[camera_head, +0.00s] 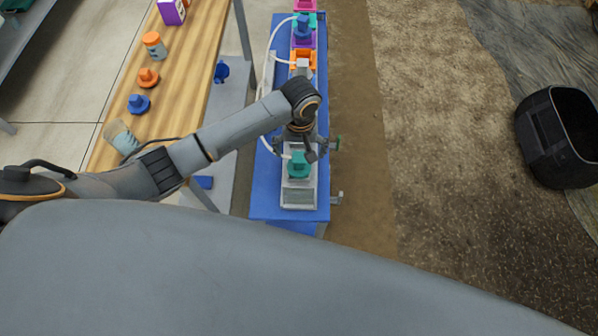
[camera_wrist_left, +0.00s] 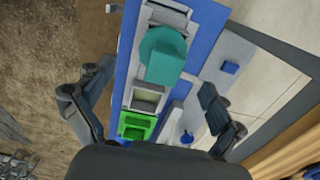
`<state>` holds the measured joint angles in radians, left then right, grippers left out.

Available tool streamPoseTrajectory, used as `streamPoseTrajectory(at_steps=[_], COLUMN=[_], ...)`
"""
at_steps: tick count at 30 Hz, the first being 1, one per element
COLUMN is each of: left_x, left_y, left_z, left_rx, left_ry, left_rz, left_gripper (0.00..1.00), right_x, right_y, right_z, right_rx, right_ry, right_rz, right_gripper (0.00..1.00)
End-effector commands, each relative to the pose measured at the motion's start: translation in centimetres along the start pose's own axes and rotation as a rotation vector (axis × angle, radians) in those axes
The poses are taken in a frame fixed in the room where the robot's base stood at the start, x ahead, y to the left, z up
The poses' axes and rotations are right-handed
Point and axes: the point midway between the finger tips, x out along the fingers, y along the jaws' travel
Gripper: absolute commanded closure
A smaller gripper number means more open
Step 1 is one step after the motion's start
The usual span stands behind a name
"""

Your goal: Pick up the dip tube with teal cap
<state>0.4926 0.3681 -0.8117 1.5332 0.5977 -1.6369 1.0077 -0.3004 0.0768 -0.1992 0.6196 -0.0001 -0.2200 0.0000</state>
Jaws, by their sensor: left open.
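The teal cap (camera_head: 298,165) of the dip tube sits near the front end of the blue skid. A thin white hose runs close to it, and the tube below the cap is hidden. In the left wrist view the teal cap (camera_wrist_left: 165,52) shows large, a little beyond the fingers. My left gripper (camera_head: 303,146) is over the skid just behind the cap in the head view. In the wrist view its two fingers (camera_wrist_left: 155,88) are spread wide with nothing between them. My right gripper is in neither view.
Orange, purple and blue fittings stand further back on the blue skid (camera_head: 262,190). A green holder (camera_wrist_left: 136,126) lies near the fingers in the wrist view. A wooden bench (camera_head: 185,75) with caps and bottles is at left. A black bin (camera_head: 540,130) stands at right.

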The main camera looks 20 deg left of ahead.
Motion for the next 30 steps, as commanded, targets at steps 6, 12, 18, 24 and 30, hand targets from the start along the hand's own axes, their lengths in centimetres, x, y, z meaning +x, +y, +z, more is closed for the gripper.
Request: streamPoseTrajectory(at_steps=[6, 12, 18, 24, 30], left_x=[1.5, 4.6, 5.8, 5.8, 5.8], left_y=[-0.1, -0.3, -0.3, -0.2, -0.2], left_z=[0.3, 0.8, 0.8, 0.8, 0.8], left_rx=[0.001, 0.000, 0.001, 0.001, 0.001], left_ry=[-0.001, -0.001, 0.002, 0.002, 0.002], left_rz=[-0.001, -0.001, 0.000, 0.001, 0.001], left_gripper=[0.06, 0.06, 0.06, 0.12, 0.53], right_x=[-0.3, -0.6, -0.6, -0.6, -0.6], right_y=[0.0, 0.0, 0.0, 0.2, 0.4], right_z=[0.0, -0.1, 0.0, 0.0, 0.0], right_rx=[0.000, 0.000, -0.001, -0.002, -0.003], right_ry=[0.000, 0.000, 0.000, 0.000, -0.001], right_rz=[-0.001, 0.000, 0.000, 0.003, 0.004], right_gripper=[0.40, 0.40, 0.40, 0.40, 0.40])
